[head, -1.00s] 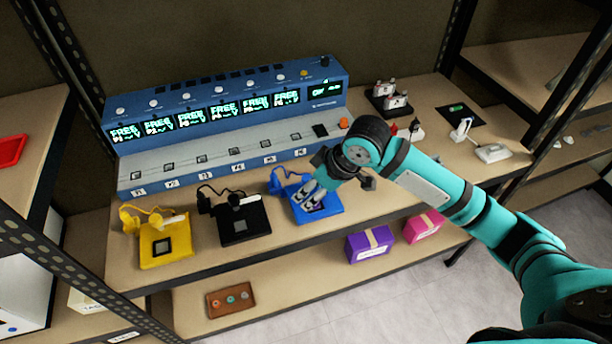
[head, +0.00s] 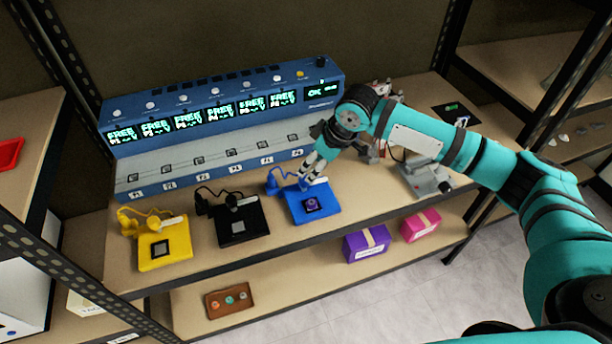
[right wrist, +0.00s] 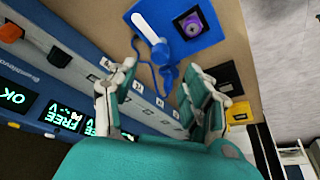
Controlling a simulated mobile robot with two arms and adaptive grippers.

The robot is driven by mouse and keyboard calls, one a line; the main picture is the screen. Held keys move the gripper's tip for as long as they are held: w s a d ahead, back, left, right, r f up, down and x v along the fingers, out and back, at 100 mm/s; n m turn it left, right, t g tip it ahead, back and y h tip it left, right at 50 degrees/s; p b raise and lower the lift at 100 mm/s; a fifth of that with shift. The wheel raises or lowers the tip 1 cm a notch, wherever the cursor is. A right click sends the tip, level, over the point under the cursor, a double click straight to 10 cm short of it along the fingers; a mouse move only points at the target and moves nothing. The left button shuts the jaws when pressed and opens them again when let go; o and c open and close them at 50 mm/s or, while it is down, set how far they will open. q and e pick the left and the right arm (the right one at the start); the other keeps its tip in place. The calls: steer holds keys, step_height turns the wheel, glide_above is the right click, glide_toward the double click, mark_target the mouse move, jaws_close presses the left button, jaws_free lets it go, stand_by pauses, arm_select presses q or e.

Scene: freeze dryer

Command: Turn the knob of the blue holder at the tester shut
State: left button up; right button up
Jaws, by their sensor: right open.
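The blue holder (head: 328,213) lies flat on the bench in front of the long blue tester (head: 215,128), whose right display reads OK. A dark square with a purplish round centre (head: 311,204) sits on the holder's plate. In the right wrist view the blue holder (right wrist: 212,38) is beyond the fingers, with a white strip (right wrist: 146,28) and a blue post and cable beside it. My left gripper is not in view.
A black holder (head: 257,229) and a yellow holder (head: 178,258) stand to the left along the front edge. Small lab devices (head: 425,178) stand to the right, partly behind my arm. Purple (head: 355,250) and pink (head: 412,231) boxes are on the lower shelf.

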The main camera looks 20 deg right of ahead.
steer(key=x, duration=0.7)
jaws_close()
